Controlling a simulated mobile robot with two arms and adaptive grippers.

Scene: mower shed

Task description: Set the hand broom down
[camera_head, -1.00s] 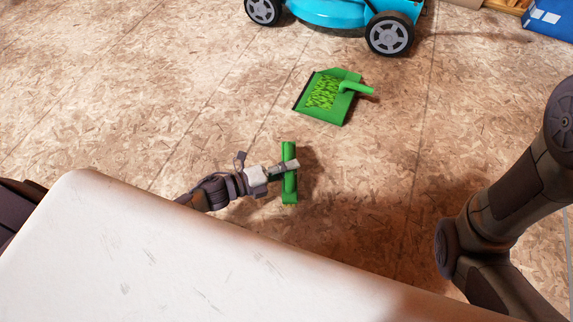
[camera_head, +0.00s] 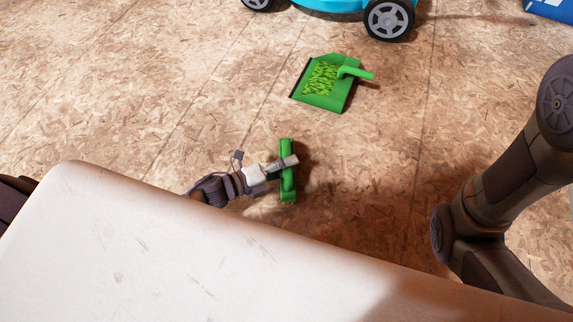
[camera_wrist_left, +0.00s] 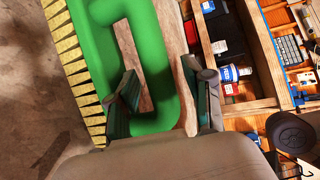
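My left gripper (camera_head: 282,164) is shut on the green hand broom (camera_head: 287,185) and holds it above the floor. In the left wrist view the broom's green looped handle (camera_wrist_left: 150,50) runs between the two fingers (camera_wrist_left: 165,95), and its row of yellow bristles (camera_wrist_left: 68,60) faces left. The broom's far end is cut off there. In the head view the broom points up and down the picture, with a shadow beside it to the right. My right arm is at the right edge; its gripper is out of view.
A green dustpan (camera_head: 347,97) with a green patterned piece in it lies on the chipboard floor (camera_head: 200,100). A blue mower (camera_head: 335,5) stands behind it. Wooden shelving (camera_wrist_left: 255,105) with small items shows in the left wrist view. The floor around the broom is clear.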

